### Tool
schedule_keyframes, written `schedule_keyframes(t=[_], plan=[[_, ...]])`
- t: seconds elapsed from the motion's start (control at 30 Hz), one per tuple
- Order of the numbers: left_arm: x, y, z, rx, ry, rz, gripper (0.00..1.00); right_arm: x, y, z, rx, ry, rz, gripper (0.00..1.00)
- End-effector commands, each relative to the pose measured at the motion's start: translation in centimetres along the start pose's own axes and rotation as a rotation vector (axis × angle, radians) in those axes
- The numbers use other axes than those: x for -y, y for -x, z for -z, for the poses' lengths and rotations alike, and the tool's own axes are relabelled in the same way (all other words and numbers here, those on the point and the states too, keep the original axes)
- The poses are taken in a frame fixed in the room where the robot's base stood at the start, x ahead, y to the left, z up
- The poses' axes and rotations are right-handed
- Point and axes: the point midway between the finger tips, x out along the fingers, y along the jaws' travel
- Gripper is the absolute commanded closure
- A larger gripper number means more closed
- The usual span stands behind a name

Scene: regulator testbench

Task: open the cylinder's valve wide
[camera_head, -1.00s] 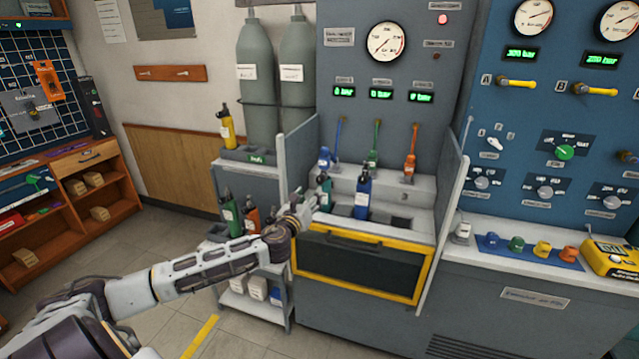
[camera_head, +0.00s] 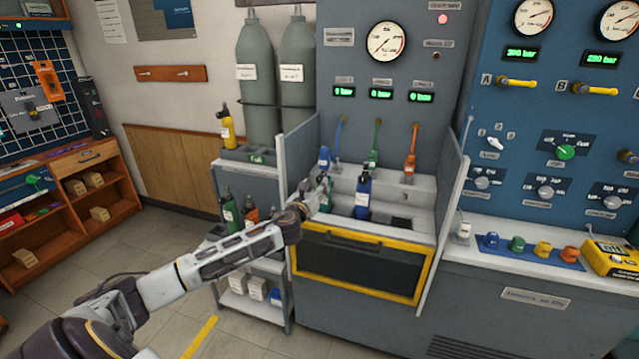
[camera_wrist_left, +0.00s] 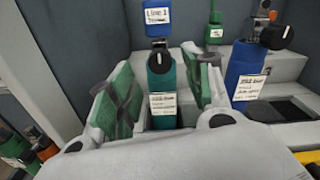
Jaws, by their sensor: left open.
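A teal cylinder (camera_wrist_left: 163,102) with a black round valve knob (camera_wrist_left: 160,61) and a white label stands upright in the filling bench, under the blue "Line 1" fitting (camera_wrist_left: 157,18). My left gripper (camera_wrist_left: 163,72) is open, with one green-padded finger on each side of the teal cylinder near its top. I cannot tell whether the fingers touch it. My right gripper is not in view.
Clear side panels (camera_head: 451,210) flank the bench, and a yellow-framed dark door (camera_head: 360,262) is below. Blue, green and orange hose fittings (camera_head: 410,158) hang above. A grey cart (camera_head: 254,168) with several small cylinders stands at left.

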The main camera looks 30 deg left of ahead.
Motion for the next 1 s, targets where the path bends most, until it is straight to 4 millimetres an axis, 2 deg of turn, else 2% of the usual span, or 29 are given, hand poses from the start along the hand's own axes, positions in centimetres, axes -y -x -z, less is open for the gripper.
schedule_keyframes(t=[0.5, 1.0], plan=[[0.0, -3.5, 0.0, 0.001, 0.002, -0.001, 0.50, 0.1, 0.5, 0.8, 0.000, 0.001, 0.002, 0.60], [0.0, -4.3, 0.0, 0.000, 0.001, 0.000, 0.50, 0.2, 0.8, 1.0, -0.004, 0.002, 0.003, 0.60]])
